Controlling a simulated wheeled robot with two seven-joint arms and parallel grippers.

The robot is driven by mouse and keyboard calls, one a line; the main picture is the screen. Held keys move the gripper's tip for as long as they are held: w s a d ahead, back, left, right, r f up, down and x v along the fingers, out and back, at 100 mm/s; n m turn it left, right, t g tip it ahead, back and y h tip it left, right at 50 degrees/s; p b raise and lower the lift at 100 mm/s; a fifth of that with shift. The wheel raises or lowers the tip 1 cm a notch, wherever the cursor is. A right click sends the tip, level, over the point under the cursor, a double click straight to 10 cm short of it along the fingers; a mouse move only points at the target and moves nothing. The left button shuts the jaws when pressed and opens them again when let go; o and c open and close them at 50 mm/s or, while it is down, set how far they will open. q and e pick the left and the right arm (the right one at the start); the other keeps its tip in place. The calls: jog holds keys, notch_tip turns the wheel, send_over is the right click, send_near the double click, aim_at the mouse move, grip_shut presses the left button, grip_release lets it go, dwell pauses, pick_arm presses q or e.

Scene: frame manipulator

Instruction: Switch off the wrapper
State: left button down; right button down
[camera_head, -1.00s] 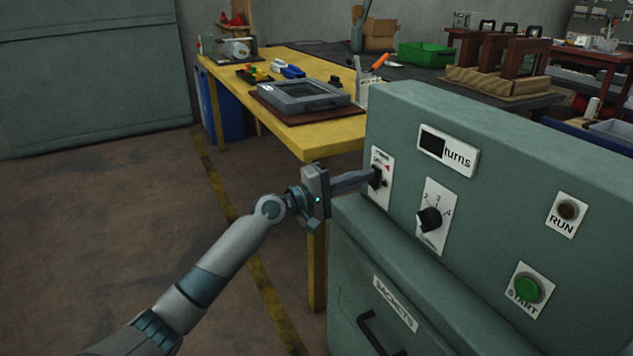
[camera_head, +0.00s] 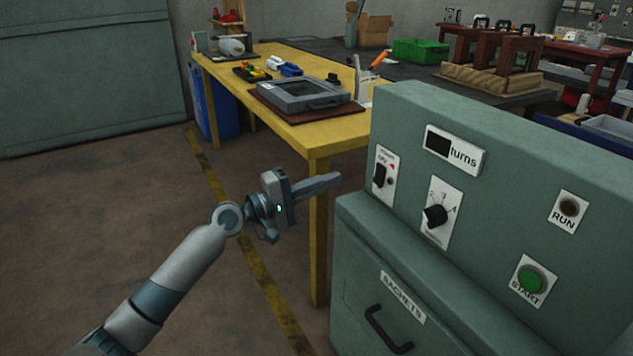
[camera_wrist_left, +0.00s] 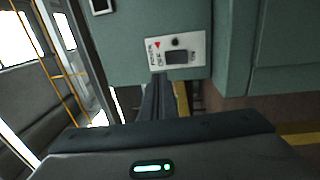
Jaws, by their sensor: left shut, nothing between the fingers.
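The wrapper (camera_head: 480,130) is a large green-grey machine at the right of the head view. Its power switch (camera_head: 380,175) is a black rocker on a white plate at the left end of the panel. The plate also shows in the left wrist view (camera_wrist_left: 190,44), with a red triangle and the rocker below a small dark dot. My left gripper (camera_head: 338,178) is shut and empty, pointing at the panel. It is apart from the switch, a short way to its left. The right gripper is not in view.
The panel also has a turns display (camera_head: 455,150), a black rotary knob (camera_head: 436,215), a RUN lamp (camera_head: 569,208) and a green START button (camera_head: 530,278). A sachets drawer (camera_head: 395,300) sits below. A yellow table (camera_head: 330,132) stands behind my gripper. The floor at left is clear.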

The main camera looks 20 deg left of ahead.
pick_arm(q)
jog(key=shift+r+v, duration=0.25)
jog(key=shift+v, duration=1)
